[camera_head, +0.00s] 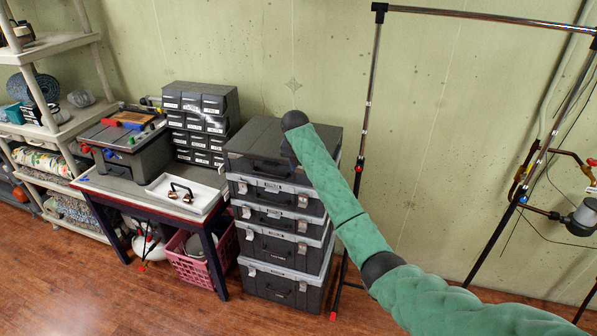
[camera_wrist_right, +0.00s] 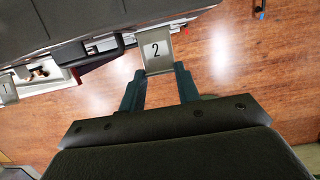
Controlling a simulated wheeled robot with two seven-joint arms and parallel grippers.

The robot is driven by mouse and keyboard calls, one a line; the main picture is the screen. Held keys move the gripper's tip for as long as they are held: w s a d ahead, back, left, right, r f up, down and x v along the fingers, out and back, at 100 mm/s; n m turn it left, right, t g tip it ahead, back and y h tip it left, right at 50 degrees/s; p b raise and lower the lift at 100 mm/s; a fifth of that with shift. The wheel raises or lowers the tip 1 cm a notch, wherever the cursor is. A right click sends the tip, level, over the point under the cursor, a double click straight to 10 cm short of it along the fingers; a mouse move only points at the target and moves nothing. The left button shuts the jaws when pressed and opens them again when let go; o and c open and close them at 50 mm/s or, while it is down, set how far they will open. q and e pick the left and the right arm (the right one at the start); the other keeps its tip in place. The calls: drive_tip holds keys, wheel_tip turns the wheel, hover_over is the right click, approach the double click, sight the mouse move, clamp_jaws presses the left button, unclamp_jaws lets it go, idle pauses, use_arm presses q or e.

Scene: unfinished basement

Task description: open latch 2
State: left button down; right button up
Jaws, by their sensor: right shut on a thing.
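Latch 2 (camera_wrist_right: 156,50) is a silver metal plate marked "2" on the edge of a dark case in the right wrist view. My right gripper (camera_wrist_right: 159,76) has its two dark green fingertips at either side of the latch's lower end and is shut on it. In the head view the case (camera_head: 262,152) is the top one of a stack, and my right gripper (camera_head: 289,150) is at its front right, mostly hidden by my green arm. Latch 2 is hidden there. Another latch, marked "1" (camera_wrist_right: 8,90), shows at the left of the wrist view. My left gripper is in neither view.
More dark cases with grey lids (camera_head: 282,248) are stacked below. A table (camera_head: 110,190) with a white tray (camera_head: 187,193) and a drawer cabinet (camera_head: 200,120) stands left of the stack. A metal rack frame (camera_head: 368,95) stands to the right. Wooden floor lies in front.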

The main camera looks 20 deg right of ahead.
drive_tip(key=shift+w+d+r+g+y, duration=0.3)
drive_tip(key=shift+g+y, duration=0.2)
drive_tip(key=shift+g, duration=0.2)
drive_tip(key=shift+w+d+r+g+y, duration=0.15)
drive_tip(key=shift+w+r+g+y, duration=0.2)
drive_tip(key=shift+g+y, duration=0.25)
drive_tip(key=o, duration=1)
drive_tip(key=shift+f, duration=0.1)
drive_tip(key=shift+w+d+r+b, duration=0.15)
drive_tip(key=shift+r+b, duration=0.15)
drive_tip(key=shift+r, duration=1.65)
drive_tip(key=shift+w+r+b, duration=0.1)
drive_tip(key=shift+r+b, duration=0.15)
drive_tip(key=shift+r, duration=1.65)
